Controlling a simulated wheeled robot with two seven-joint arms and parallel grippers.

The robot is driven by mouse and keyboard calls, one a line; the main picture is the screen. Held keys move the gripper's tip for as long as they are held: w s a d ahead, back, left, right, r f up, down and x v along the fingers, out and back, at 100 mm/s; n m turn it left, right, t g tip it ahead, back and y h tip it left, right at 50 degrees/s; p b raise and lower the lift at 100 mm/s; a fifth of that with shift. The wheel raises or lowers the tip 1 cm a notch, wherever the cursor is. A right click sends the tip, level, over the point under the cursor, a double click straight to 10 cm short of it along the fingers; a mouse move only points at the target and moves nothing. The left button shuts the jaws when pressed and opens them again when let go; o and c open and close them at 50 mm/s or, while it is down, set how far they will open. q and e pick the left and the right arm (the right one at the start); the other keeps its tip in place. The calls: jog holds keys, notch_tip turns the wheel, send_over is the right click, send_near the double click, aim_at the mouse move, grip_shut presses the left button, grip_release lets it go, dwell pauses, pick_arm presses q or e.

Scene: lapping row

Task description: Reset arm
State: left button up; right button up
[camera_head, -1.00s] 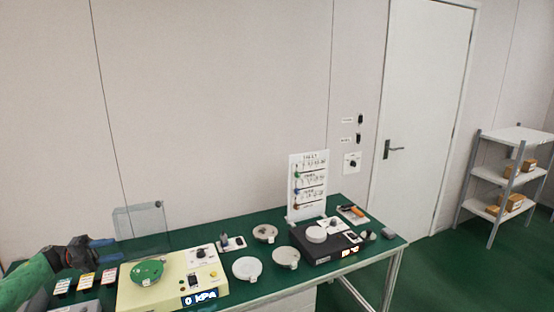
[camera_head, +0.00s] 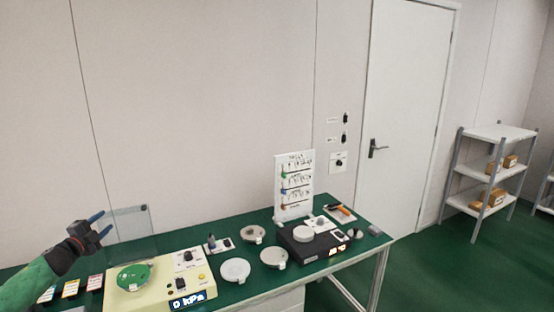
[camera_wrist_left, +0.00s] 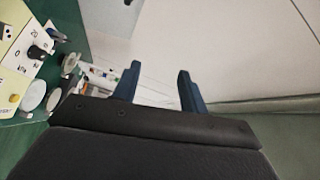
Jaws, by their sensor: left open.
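My left gripper (camera_head: 101,226) is at the left of the head view, raised in front of the clear panel (camera_head: 132,222) at the table's back edge. Its two blue fingers are apart with nothing between them. In the left wrist view the open fingers (camera_wrist_left: 158,85) point toward the wall, with the bench items beyond and to the left. My right gripper is in neither view.
The green table (camera_head: 262,288) holds a cream unit (camera_head: 207,277) with a green disc (camera_head: 134,276), several pale round dishes, a black unit (camera_head: 300,250) and a white chart board (camera_head: 294,187). A shelf rack (camera_head: 491,172) stands right of the door (camera_head: 408,110).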

pick_arm(q)
jog(key=s+d+f+n+g+y+b, duration=0.1)
jog(key=s+d+f+n+g+y, duration=0.3)
jog(key=f, duration=0.4)
jog(key=s+d+f+n+g+y+b, duration=0.1)
jog(key=s+d+f+n+g, duration=0.2)
jog(key=s+d+f, duration=0.5)
jog(key=s+d+f+n+g+y+b, duration=0.1)
jog(key=s+d+f+n+g+y, duration=0.2)
jog(key=f, duration=0.6)
jog(key=s+d+f+n+g+h+b, duration=0.1)
jog(key=s+d+f+g+h+b, duration=0.1)
jog(key=s+d+f, duration=0.6)
jog(key=s+d+f+n+g+h+b, duration=0.1)
jog(key=s+d+f+g+h+b, duration=0.1)
jog(key=s+d+f, duration=0.7)
jog(key=s+d+f+n+g+h+b, duration=0.2)
jog(key=s+d+f, duration=0.7)
jog(key=s+d, duration=0.9)
jog(key=shift+s+d+g+h+b, duration=0.4)
jog(key=shift+s+g+h+b, duration=0.1)
jog(key=shift+s, duration=0.15)
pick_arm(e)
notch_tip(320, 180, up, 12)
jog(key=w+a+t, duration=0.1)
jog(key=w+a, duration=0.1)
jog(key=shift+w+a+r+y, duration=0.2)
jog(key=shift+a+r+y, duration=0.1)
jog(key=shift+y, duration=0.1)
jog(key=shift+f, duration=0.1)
